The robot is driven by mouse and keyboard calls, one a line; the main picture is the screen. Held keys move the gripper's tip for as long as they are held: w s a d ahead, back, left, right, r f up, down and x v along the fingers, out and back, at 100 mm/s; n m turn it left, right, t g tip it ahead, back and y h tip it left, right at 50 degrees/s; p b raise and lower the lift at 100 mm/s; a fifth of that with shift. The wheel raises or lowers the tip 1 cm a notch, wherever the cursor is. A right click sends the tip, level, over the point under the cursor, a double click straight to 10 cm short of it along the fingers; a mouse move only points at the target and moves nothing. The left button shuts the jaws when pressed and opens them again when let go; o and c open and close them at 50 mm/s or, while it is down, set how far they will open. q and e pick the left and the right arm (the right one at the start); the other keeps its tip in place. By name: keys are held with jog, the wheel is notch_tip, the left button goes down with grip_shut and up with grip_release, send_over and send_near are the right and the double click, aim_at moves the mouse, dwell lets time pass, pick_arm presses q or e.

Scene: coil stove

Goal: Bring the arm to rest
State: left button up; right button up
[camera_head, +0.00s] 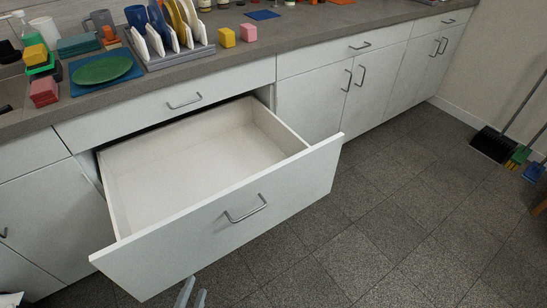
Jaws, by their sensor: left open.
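My left gripper (195,289) shows at the bottom edge, left of centre. Its two grey fingertips are apart and nothing shows between them. The rest of the gripper is cut off by the picture's edge. In the picture it is just below the front panel of a pulled-out drawer (215,220), and clear of the drawer's handle (246,209). The drawer stands far open and its inside looks empty. My right gripper is not in view.
The grey counter (330,28) holds a dish rack (172,50), a green plate (102,69), sponges and small blocks. A closed upper drawer (170,104) is above the open one.

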pick_arm(q)
jog(key=s+d+r+n+g, duration=0.1)
jog(key=s+r+n+g, duration=0.4)
jog(key=r+n+g, duration=0.45)
notch_tip(320, 180, down, 22)
jog(key=a+f, duration=0.1)
jog(key=s+a+f, duration=0.5)
jog(key=s+f, duration=0.8)
jog(key=shift+a+f+g, duration=0.15)
jog(key=shift+f+g, duration=0.05)
jog(key=shift+g, duration=0.15)
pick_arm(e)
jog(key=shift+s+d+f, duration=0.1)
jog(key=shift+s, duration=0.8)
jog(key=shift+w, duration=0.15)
